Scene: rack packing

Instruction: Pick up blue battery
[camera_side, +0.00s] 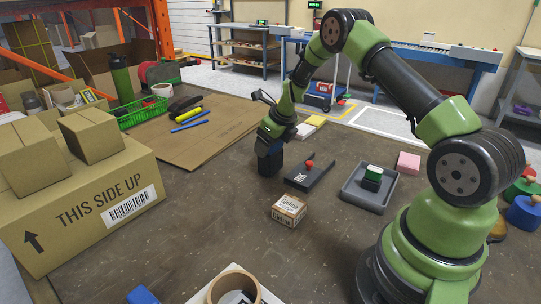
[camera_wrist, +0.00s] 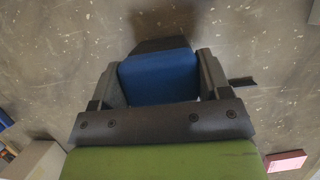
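The blue battery (camera_wrist: 158,76) is a dark blue block with a black end, between the two fingers of my gripper (camera_wrist: 160,80) in the wrist view. The fingers lie close along its left and right sides, with no clear gap. In the side view my gripper (camera_side: 268,143) points down over the table, and the battery (camera_side: 270,162) shows dark below it, upright. I cannot tell whether its bottom touches the table.
Right of the battery lie a black bracket with a red knob (camera_side: 310,165) and a grey tray (camera_side: 366,201) holding a green-and-black block (camera_side: 373,174). A small cardboard box (camera_side: 289,210) sits in front. Large boxes (camera_side: 85,205) stand left. A flat cardboard sheet (camera_side: 200,145) lies behind.

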